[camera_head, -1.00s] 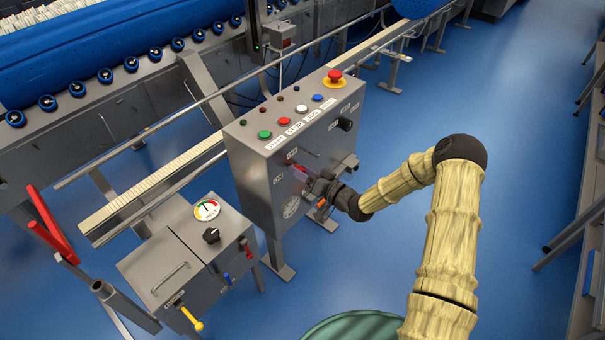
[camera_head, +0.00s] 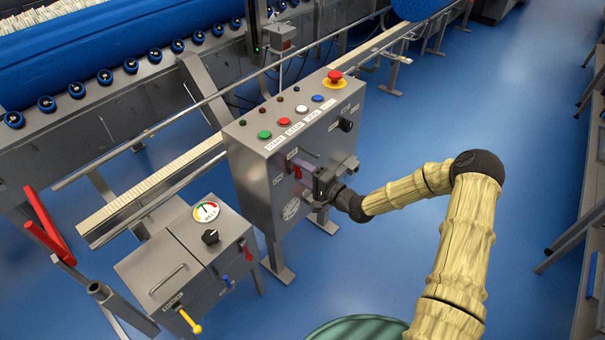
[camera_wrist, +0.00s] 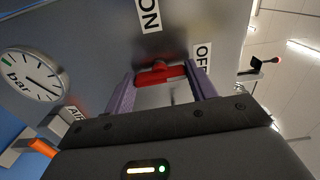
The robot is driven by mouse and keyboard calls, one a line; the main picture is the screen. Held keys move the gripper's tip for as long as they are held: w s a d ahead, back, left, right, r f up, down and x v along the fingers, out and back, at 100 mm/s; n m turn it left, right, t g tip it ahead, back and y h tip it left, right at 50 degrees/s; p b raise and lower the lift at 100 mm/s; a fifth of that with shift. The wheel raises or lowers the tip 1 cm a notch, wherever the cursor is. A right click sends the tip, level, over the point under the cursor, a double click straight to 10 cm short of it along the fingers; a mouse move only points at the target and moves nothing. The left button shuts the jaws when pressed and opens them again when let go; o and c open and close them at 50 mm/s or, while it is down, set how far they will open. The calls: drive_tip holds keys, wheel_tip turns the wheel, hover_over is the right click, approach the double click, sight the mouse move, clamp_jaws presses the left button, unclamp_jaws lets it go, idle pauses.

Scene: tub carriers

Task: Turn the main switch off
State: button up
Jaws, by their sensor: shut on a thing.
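The grey control cabinet (camera_head: 258,190) stands in the middle of the head view, and my gripper (camera_wrist: 161,74) is at its front face. In the wrist view, a red switch handle (camera_wrist: 158,73) lies between my two purple fingers, and they are shut on it. An OFF label (camera_wrist: 202,53) is by the right fingertip, and an ON label (camera_wrist: 149,14) is above the handle. The handle's long bar runs roughly toward the OFF side. In the head view, the red handle (camera_head: 298,171) looks about upright, partly hidden by my gripper.
A round pressure gauge (camera_wrist: 34,75) and an orange handle (camera_wrist: 42,147) are at the left of the wrist view. Buttons and a red emergency stop (camera_head: 335,78) top the cabinet. A smaller box (camera_head: 172,265) stands front left. Blue floor (camera_head: 420,140) is clear to the right.

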drive_tip(key=shift+m, duration=0.4)
drive_tip(key=o, duration=1)
drive_tip(key=shift+d, duration=0.15)
drive_tip(key=v, duration=1.7)
drive_tip(key=shift+b, duration=0.35)
drive_tip(key=shift+s+f, duration=0.15)
